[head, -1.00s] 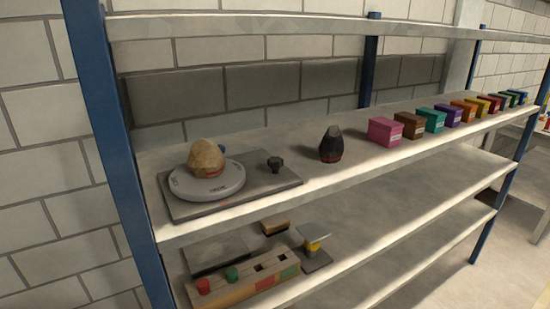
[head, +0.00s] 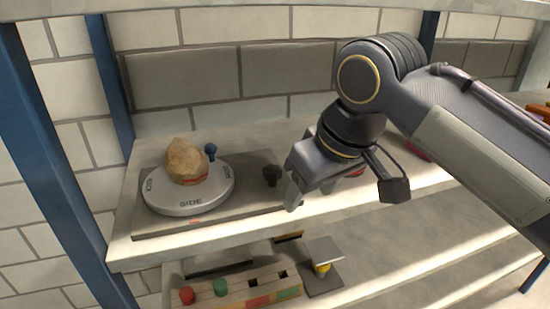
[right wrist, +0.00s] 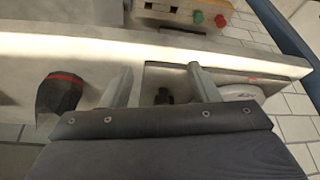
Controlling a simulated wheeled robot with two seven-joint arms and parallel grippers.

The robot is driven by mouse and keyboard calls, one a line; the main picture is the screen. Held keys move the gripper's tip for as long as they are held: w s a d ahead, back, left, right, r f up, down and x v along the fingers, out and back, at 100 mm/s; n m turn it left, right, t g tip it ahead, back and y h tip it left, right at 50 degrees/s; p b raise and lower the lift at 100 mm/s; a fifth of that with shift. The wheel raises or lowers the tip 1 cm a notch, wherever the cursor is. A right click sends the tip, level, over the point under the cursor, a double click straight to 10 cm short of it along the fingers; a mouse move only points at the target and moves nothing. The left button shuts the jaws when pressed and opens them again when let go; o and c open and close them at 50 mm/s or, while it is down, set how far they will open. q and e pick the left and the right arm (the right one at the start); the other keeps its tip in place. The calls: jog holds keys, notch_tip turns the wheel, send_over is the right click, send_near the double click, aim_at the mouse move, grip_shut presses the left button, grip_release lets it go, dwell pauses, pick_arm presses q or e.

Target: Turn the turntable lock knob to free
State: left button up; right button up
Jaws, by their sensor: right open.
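The lock knob (head: 271,174) is small and black and stands on the right end of the grey base plate (head: 225,215), beside the round pale turntable (head: 190,208). A tan rock (head: 186,160) sits on the turntable. My right gripper (head: 308,190) is open and empty just right of the knob in the head view. In the right wrist view the knob (right wrist: 163,96) shows between the two spread fingers (right wrist: 161,86), apart from both; its lower part is hidden by the gripper body. My left gripper is not in view.
A black object with a red band (right wrist: 60,92) stands on the shelf beside my right fingers. A blue ball-topped piece (head: 210,151) shows behind the rock. The lower shelf holds a wooden block with red and green pegs (head: 235,292). The shelf above is close overhead.

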aim_at(272, 169)
jog(key=w+a+p, duration=0.1)
jog(key=w, duration=0.1)
jog(key=w+a+p, duration=0.1)
jog(key=w+a, duration=0.1)
jog(key=w, duration=0.1)
jog(key=w+a+p, duration=0.1)
jog(key=w+a, duration=0.1)
jog(key=w, duration=0.1)
jog(key=shift+w+a, duration=0.2)
jog(key=shift+w, duration=0.05)
jog(key=shift+w+a+f, duration=0.1)
jog(key=shift+w+f, duration=0.15)
jog(key=shift+f, duration=0.4)
jog(key=shift+c, duration=0.3)
jog(key=c, duration=0.9)
